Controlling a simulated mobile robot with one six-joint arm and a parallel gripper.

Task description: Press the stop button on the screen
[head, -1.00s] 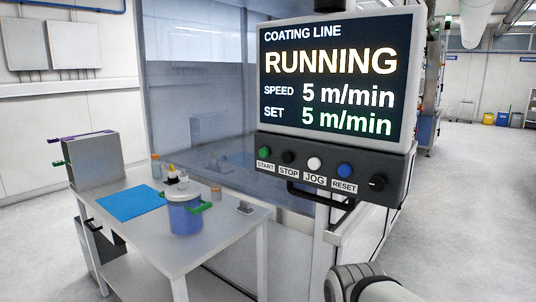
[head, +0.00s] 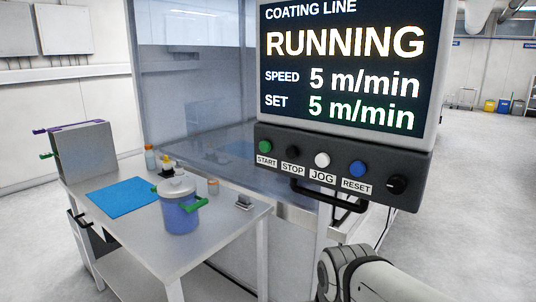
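The control screen (head: 345,75) stands large at the upper right of the head view. It reads COATING LINE, RUNNING, speed 5 m/min and set 5 m/min. Below it is a dark button panel (head: 345,172). The black stop button (head: 292,152) sits above the STOP label, between the green start button (head: 265,147) and the white jog button (head: 322,160). A blue reset button (head: 357,168) and a black knob (head: 397,185) are further right. Part of my arm shows at the bottom right, below the panel. My gripper is not visible.
A black handle (head: 325,198) juts out under the panel. A metal table (head: 135,237) at the left holds a blue pot (head: 181,218), a blue mat (head: 122,198), small bottles and a grey box (head: 88,150). Open floor (head: 475,190) lies at the right.

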